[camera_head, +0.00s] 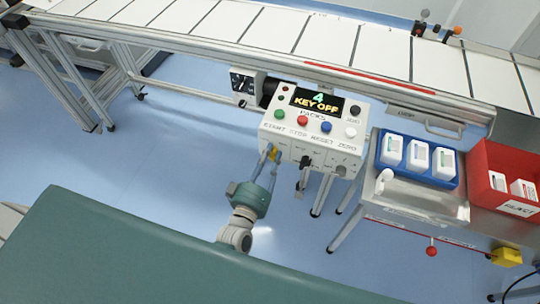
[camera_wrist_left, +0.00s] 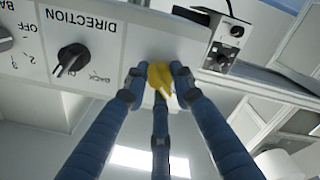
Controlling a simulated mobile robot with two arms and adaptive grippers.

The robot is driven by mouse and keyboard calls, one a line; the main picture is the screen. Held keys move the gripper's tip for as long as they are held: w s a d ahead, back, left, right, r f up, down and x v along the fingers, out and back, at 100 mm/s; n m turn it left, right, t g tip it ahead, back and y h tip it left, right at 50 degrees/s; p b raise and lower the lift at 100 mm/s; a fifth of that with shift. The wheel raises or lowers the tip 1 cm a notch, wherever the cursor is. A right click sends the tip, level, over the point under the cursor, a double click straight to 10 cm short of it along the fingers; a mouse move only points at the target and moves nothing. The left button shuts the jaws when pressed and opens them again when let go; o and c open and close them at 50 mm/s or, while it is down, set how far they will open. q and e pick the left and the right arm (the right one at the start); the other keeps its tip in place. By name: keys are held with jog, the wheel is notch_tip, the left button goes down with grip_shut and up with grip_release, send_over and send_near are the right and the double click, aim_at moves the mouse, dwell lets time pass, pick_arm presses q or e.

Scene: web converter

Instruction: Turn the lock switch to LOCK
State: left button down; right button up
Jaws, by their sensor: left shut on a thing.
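The control box (camera_head: 312,135) stands in the middle of the head view, with a display reading "4 KEY OFF" and several coloured buttons on top. A yellow knob (camera_wrist_left: 160,78) sits at the left end of its front panel; it also shows in the head view (camera_head: 274,153). Its label and position marks are hidden, so I cannot tell which way it is set. My left gripper (camera_wrist_left: 158,86) has its blue fingers closed around the knob; it reaches up to the box in the head view (camera_head: 271,161). My right gripper is not in view.
A black DIRECTION knob (camera_wrist_left: 72,57) is beside the yellow knob. A black lever (camera_head: 304,172) hangs at the box front. A conveyor (camera_head: 230,26) runs behind. A blue tray (camera_head: 451,184) and a red bin (camera_head: 485,148) stand to the right. A green surface (camera_head: 150,250) fills the foreground.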

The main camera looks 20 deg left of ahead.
pick_arm(q)
jog(key=shift+w+a+r, duration=0.2)
jog(key=shift+r, duration=0.2)
jog(key=c, duration=1.5)
grip_release()
jog(key=shift+f, duration=0.35)
jog(key=shift+s+d+f, duration=0.1)
jog(key=shift+s, duration=0.45)
jog(key=s, duration=1.1)
jog(key=shift+a, duration=0.3)
